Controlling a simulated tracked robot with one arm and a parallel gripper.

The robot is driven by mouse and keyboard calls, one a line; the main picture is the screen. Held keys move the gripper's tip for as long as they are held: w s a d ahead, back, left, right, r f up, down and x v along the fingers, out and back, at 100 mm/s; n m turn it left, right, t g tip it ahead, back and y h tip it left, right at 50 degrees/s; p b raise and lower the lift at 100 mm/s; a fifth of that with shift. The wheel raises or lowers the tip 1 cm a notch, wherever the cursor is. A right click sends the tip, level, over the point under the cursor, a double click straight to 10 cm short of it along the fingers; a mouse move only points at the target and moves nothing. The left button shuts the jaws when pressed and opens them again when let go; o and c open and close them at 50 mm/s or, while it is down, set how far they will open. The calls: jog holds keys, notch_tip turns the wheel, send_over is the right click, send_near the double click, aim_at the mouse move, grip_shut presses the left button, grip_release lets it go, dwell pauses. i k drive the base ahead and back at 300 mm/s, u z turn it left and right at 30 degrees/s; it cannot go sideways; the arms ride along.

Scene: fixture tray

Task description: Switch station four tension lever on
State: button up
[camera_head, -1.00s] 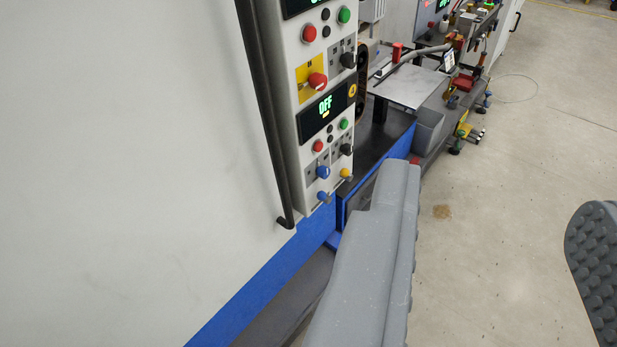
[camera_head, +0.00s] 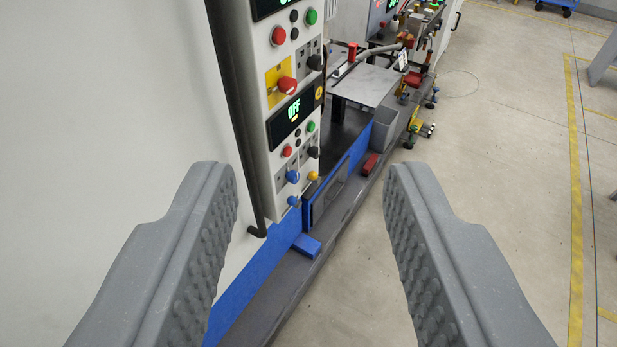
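A white control panel (camera_head: 258,150) with stacked stations stands left of centre. A green display (camera_head: 290,123) on it reads OFF, with a round yellow badge (camera_head: 319,92) beside it; its number is hard to read now. Below are a blue lever knob (camera_head: 292,176), a black knob (camera_head: 313,152), a yellow knob (camera_head: 313,175) and a lower blue knob (camera_head: 293,201). A red knob (camera_head: 287,85) on a yellow plate sits above the display. I cannot tell which is the tension lever. My gripper (camera_head: 310,175) is open and empty, its fingers in front of the panel, touching no control.
A black bar handle (camera_head: 235,120) runs along the panel's left side, next to a large white wall (camera_head: 100,110). A blue-edged machine base (camera_head: 340,190) and a metal plate (camera_head: 363,84) lie to the right. The floor (camera_head: 500,150) at the right is clear.

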aim_at(312, 175)
jog(key=i, duration=0.95)
jog(key=u, duration=0.65)
jog(key=k, duration=0.95)
jog(key=z, duration=0.55)
jog(key=i, duration=1)
jog(key=u, duration=0.05)
